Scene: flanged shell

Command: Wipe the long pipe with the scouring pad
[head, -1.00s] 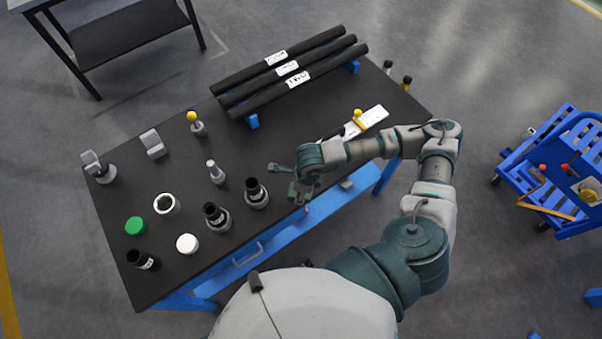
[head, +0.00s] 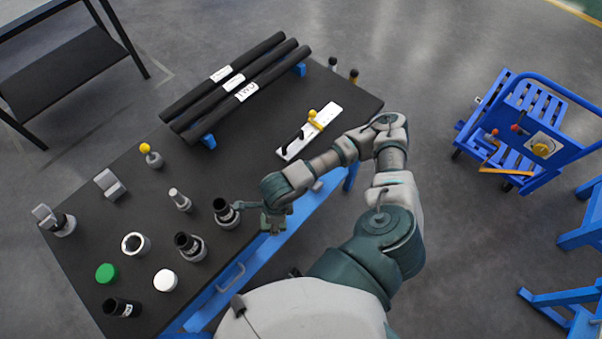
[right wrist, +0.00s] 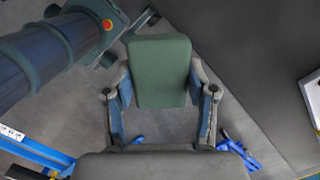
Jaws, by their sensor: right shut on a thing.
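Three long dark pipes with white labels lie side by side on blue supports at the back of the bench; the nearest long pipe (head: 240,98) faces me. I cannot tell which one is meant. My right gripper (head: 272,222) hangs near the bench's front edge, well apart from the pipes. In the right wrist view my right gripper (right wrist: 160,88) is shut on a green scouring pad (right wrist: 160,70), held between its two fingers. My left gripper is not in view.
The black bench (head: 85,185) holds several black and grey fittings, a green cap (head: 106,273) and a white cap (head: 165,280). A white plate (head: 318,125) with a yellow knob lies right of the pipes. A blue cart (head: 520,130) stands at right.

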